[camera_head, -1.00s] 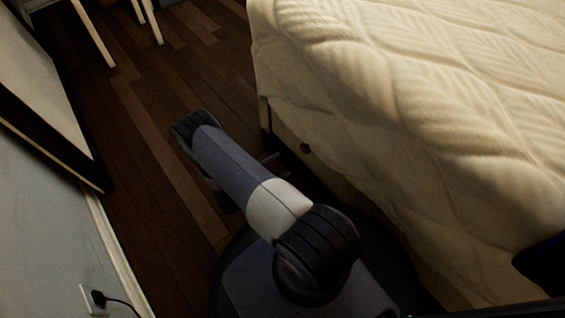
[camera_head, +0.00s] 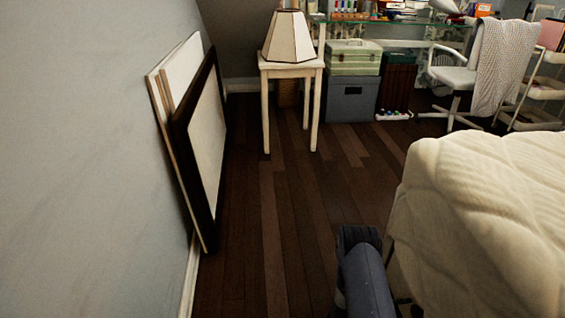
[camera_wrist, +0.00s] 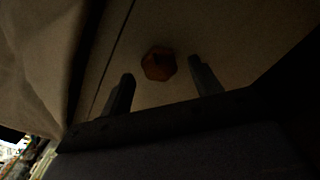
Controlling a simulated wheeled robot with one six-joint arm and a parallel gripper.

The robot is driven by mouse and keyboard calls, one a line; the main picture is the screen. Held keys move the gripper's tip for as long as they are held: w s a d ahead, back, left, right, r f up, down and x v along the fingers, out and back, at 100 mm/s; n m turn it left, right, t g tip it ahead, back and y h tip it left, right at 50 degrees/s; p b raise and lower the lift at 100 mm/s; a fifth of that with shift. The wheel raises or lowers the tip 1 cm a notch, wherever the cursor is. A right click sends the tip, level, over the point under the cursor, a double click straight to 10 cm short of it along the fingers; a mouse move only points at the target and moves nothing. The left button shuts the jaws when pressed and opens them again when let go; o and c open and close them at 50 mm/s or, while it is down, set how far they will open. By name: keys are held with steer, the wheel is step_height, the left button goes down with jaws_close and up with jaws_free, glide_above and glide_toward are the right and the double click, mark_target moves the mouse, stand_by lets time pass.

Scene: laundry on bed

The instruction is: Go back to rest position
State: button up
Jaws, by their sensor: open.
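My gripper (camera_wrist: 160,80) shows in the wrist view with its two dark fingers apart and nothing between them. Beyond the fingers is a pale panel with a round brown knob (camera_wrist: 158,63), which looks like the side of the bed base. In the head view part of my arm shows at the bottom, beside the bed (camera_head: 480,210); the gripper itself is out of that view. The bed has a cream quilted cover, and its cloth also hangs at the left of the wrist view (camera_wrist: 35,60).
Framed pictures (camera_head: 205,150) lean on the left wall. A small table (camera_head: 292,70) with a lamp (camera_head: 287,37) stands ahead, near storage boxes (camera_head: 352,97) and an office chair (camera_head: 455,75). The dark wood floor (camera_head: 285,220) between wall and bed is clear.

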steer(key=shift+w+d, duration=0.1)
steer(key=shift+d, duration=1.15)
steer(key=shift+a, duration=0.15)
